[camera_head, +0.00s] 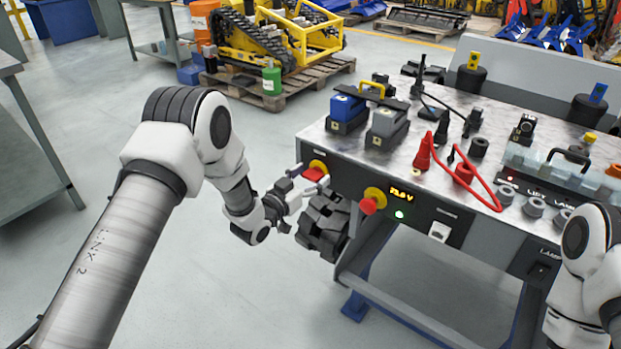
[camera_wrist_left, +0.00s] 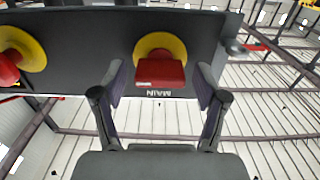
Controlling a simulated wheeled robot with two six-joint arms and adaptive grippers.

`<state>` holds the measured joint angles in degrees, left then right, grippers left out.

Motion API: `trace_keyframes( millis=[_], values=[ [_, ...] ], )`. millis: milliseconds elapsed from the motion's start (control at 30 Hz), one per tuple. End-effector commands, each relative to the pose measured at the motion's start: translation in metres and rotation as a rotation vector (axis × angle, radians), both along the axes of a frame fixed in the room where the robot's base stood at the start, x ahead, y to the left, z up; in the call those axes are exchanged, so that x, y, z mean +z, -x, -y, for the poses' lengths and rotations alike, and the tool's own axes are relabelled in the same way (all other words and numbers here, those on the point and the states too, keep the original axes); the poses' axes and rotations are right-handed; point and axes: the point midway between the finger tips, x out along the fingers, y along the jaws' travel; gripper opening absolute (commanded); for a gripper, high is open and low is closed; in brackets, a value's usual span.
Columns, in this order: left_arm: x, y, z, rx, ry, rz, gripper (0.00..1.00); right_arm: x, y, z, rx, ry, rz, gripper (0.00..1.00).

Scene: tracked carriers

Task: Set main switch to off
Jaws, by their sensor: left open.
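The main switch is a red handle on a yellow disc (camera_head: 315,172) at the left end of the bench's dark front panel. In the left wrist view the red handle (camera_wrist_left: 160,72) shows between the fingers, beside an upside-down MAIN label. It appears lengthwise across the gap; its on or off position cannot be told. My left gripper (camera_head: 303,186) is open in front of the switch. In the wrist view its two fingers (camera_wrist_left: 160,88) stand on either side of the handle, with visible gaps. My right arm shows at the right edge, its gripper out of view.
Batteries (camera_head: 347,112) and a red cable (camera_head: 466,180) lie on the bench top.

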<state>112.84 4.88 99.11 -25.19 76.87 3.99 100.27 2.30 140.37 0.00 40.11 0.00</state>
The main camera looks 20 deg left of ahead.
Motion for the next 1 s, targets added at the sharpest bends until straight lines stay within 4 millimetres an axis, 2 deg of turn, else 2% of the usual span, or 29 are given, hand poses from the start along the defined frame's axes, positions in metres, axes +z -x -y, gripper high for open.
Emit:
trace_keyframes(
  millis=[200, 233, 300, 400, 767, 1000],
  values=[
    [-0.0001, -0.0018, 0.0007, 0.000, 0.001, -0.001, 0.73, -0.0001, 0.0001, 0.0000, 0.000, 0.000, 0.000, 0.40],
    [-0.0001, -0.0017, 0.0006, 0.001, 0.001, -0.001, 0.69, -0.0001, 0.0001, 0.0000, 0.000, 0.000, 0.000, 0.40],
    [-0.0001, -0.0017, 0.0006, 0.001, 0.001, -0.001, 0.45, -0.0001, 0.0001, 0.0000, 0.000, 0.000, 0.000, 0.40],
    [-0.0001, -0.0016, 0.0006, 0.001, 0.001, -0.001, 0.13, -0.0002, 0.0001, 0.0000, 0.000, 0.000, 0.000, 0.40],
    [0.0001, -0.0016, 0.0003, 0.001, 0.020, -0.008, 0.13, 0.0004, 0.0001, 0.0000, 0.000, 0.000, 0.000, 0.40],
    [0.0006, -0.0018, -0.0002, 0.001, 0.115, -0.042, 0.13, 0.0025, 0.0001, 0.0000, 0.000, 0.000, 0.000, 0.40]
  ],
)
